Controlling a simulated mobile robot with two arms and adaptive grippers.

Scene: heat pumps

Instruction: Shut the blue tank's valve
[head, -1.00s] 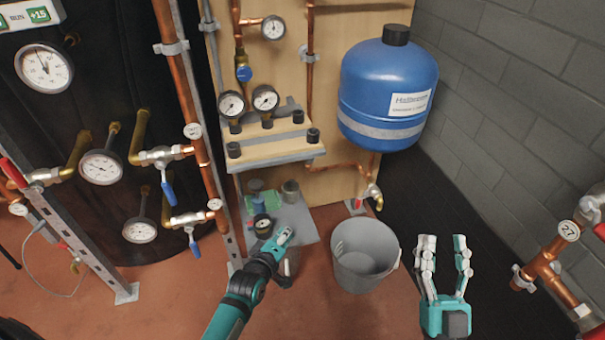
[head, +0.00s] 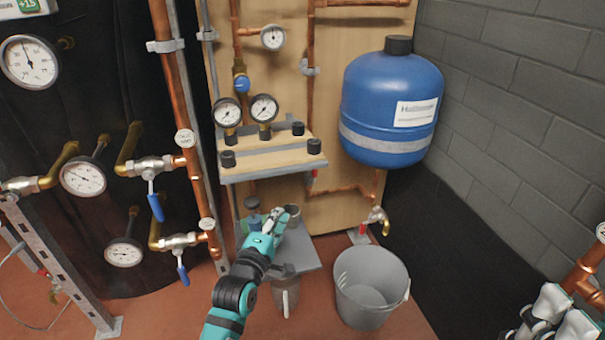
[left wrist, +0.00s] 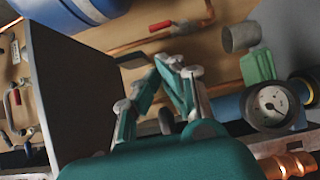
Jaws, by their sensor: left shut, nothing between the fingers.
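The blue tank (head: 388,105) hangs on the wooden board; its lower edge shows at the top left of the left wrist view (left wrist: 85,8). A copper pipe runs left from below it. A small red handle (head: 314,174) shows on piping by the shelf edge. In the left wrist view a red valve handle (left wrist: 160,26) lies along a copper pipe, beyond the fingers. My left gripper (head: 268,222) is shut and empty below the shelf, apart from that handle; its fingers also show in the left wrist view (left wrist: 178,70). My right gripper (head: 562,312) is partly cut off at bottom right; its opening is unclear.
A wooden shelf (head: 270,158) with gauges and black knobs overhangs my left gripper. A grey lower platform (head: 303,255) holds small items. A drain tap (head: 376,218) with a red handle hangs above a grey bucket (head: 370,285). Blue-handled valves (head: 155,205) stand at left.

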